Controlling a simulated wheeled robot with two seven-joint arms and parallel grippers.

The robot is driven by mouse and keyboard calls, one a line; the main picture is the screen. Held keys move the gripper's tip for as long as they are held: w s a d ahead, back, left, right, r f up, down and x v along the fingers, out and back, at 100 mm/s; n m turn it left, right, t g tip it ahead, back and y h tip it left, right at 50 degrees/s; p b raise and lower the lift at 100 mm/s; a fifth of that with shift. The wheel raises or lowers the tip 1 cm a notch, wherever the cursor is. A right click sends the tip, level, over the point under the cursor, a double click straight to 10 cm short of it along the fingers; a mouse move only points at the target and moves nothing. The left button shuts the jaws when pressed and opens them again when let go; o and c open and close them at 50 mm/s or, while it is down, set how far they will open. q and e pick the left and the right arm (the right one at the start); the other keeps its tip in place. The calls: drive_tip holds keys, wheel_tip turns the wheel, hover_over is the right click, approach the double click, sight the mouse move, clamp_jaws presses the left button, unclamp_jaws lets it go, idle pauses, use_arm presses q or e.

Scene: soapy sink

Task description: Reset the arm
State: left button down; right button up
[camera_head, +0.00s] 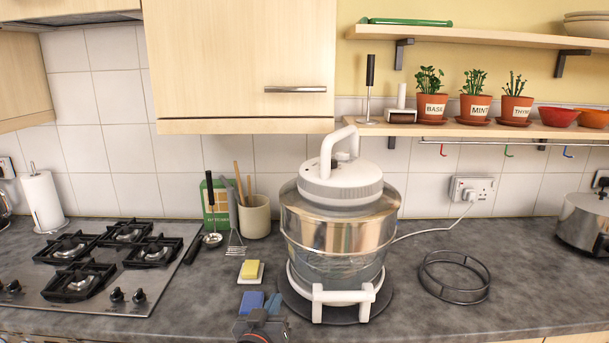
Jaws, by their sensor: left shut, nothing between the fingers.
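My left gripper (261,316) shows at the bottom edge, left of centre. It is shut and empty, low in front of the counter. Blue pieces (250,301) show right behind its fingers; I cannot tell whether they touch it. The rest of my left arm is mostly out of the picture. My right gripper is not in view.
A glass-and-metal pot cooker (335,245) with a white lid stands just right of the gripper. A yellow sponge (250,269) sits behind it. A gas hob (95,265) is at left. A wire ring (454,276) lies at right. The counter's front right is clear.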

use_arm(q)
drive_tip(key=s+a+f+g+y, duration=0.2)
drive_tip(key=s+a+f+g, duration=0.25)
drive_tip(key=s+f, duration=0.35)
drive_tip(key=s+a+f+g+y, duration=0.1)
drive_tip(key=s+a+f+g, duration=0.2)
drive_tip(key=s+a+f, duration=0.5)
drive_tip(key=s+a+f+m+g, duration=0.1)
drive_tip(key=s+f+g, duration=0.2)
drive_tip(key=s+f, duration=0.35)
drive_tip(key=s+a+f+m+g, duration=0.1)
drive_tip(key=s+f+g, duration=0.3)
drive_tip(key=s, duration=0.6)
drive_tip(key=s+d+f+g, duration=0.1)
drive_tip(key=d+f, duration=0.1)
drive_tip(key=f, duration=1.1)
drive_tip(key=s+d+f, duration=0.1)
drive_tip(key=d+f, duration=0.2)
drive_tip(key=f, duration=1.1)
drive_tip(key=shift+s+f+g, duration=0.25)
drive_tip(key=shift+s+g, duration=0.05)
drive_tip(key=shift+g, duration=0.05)
drive_tip(key=shift+s+d, duration=0.1)
